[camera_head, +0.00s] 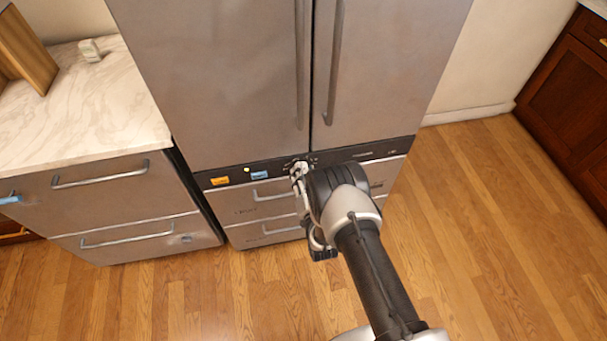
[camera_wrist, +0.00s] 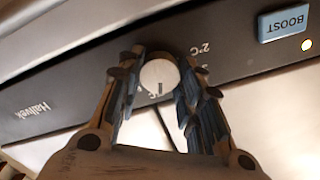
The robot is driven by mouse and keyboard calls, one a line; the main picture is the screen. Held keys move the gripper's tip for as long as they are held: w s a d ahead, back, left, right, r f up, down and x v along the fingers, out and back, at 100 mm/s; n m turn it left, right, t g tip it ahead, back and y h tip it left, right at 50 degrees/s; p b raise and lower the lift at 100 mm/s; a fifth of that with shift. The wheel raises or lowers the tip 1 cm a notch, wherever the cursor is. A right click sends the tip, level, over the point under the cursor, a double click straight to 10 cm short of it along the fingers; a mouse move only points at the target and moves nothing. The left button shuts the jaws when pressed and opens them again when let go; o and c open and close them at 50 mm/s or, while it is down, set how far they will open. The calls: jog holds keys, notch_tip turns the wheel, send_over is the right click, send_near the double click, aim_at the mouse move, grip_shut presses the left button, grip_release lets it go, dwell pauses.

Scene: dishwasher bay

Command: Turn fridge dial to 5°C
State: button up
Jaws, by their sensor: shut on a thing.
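The fridge dial (camera_wrist: 159,73) is a small round white knob on the dark control strip (camera_wrist: 60,85) in the wrist view. A short dark mark on its face points down in that picture. A "2°C" label shows up and right of it; other markings around it are partly hidden by the fingers, and I cannot read a 5°C mark. My gripper (camera_wrist: 160,67) has one finger on each side of the dial, shut on it. In the head view my gripper (camera_head: 299,169) is at the strip below the fridge doors (camera_head: 235,75) and hides the dial.
Drawers (camera_head: 262,212) lie below. A marble-topped counter (camera_head: 80,120) stands left; wood floor (camera_head: 480,230) is clear at right.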

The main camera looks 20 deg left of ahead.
dwell(0.3)
jog(key=o, duration=1.1)
jog(key=shift+c, duration=0.2)
jog(key=v, duration=1.2)
